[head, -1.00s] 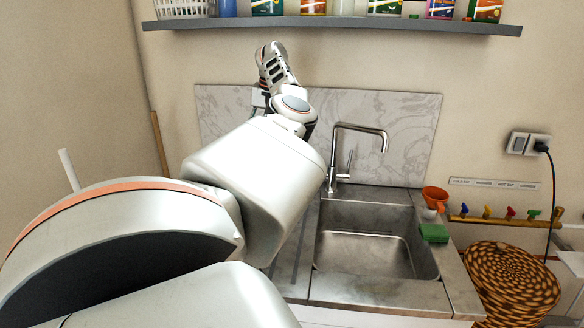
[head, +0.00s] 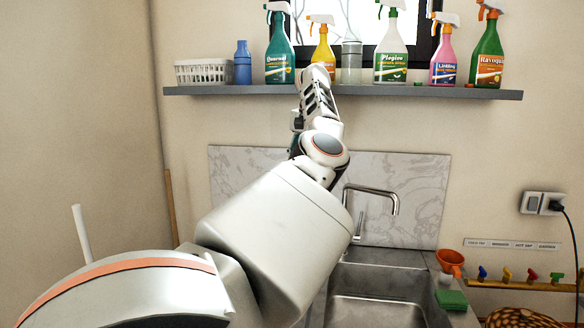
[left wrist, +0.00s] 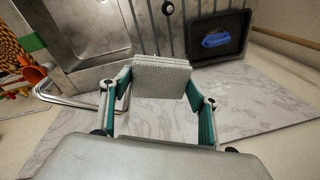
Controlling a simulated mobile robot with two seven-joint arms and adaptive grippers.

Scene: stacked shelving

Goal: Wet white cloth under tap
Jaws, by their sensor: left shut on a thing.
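My left gripper (left wrist: 158,86) is shut on the white cloth (left wrist: 162,74), a folded, greyish-white pad between the green-sided fingers in the left wrist view. In the head view my left arm reaches up in front of the marbled backsplash toward the shelf, and its own links hide the fingers and cloth. The chrome tap (head: 373,191) stands right of my forearm, and its spout points right. The sink basin (head: 375,305) lies below it. In the left wrist view the tap (left wrist: 62,99) and sink (left wrist: 78,30) are left of the cloth, apart from it. My right gripper is not in view.
A wall shelf (head: 430,92) carries several spray bottles and a white basket (head: 203,72). An orange funnel (head: 450,258) and green sponge (head: 452,300) sit right of the sink. A black tray (left wrist: 218,38) holds a blue object (left wrist: 222,39).

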